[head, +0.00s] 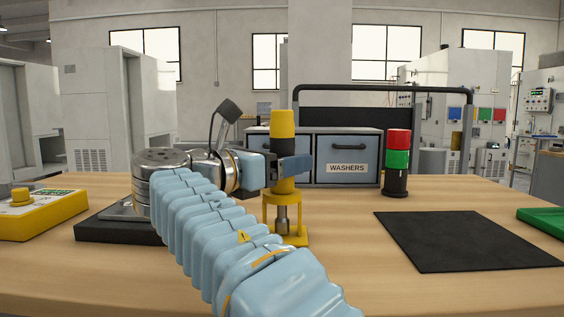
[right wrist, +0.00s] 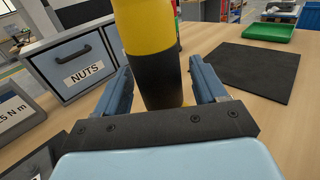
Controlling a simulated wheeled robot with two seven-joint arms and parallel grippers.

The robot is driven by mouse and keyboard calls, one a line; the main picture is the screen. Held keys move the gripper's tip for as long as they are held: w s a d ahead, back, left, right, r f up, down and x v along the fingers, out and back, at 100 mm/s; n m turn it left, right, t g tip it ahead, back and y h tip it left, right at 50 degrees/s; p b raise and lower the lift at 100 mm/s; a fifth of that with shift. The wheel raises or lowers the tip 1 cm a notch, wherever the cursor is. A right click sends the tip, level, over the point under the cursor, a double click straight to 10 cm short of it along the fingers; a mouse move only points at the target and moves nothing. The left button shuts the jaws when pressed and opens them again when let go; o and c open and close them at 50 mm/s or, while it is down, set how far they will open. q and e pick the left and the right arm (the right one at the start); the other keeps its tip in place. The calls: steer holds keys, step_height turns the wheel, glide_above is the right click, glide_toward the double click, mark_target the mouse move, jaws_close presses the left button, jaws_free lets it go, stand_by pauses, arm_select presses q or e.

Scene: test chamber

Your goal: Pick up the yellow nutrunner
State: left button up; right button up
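The yellow nutrunner (head: 283,122) stands upright in the middle of the bench, with a yellow top, a dark band and a metal shank going down into a yellow stand (head: 297,237). My right gripper (head: 290,167) is at its mid-height, and the arm hides part of the stand. In the right wrist view the nutrunner (right wrist: 160,75) is between the two blue fingers of my right gripper (right wrist: 166,85), level with its dark band. The fingers look open around it, with a narrow gap at the right finger. My left gripper is not in view.
Behind stands a drawer cabinet (head: 347,144) marked WASHERS and NUTS. A red-green signal light (head: 397,160) stands to its right. A black mat (head: 465,240) and a green tray (head: 545,221) lie at right. A yellow button box (head: 40,215) and a metal device (head: 160,165) are at left.

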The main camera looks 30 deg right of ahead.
steer(key=c, duration=1.1)
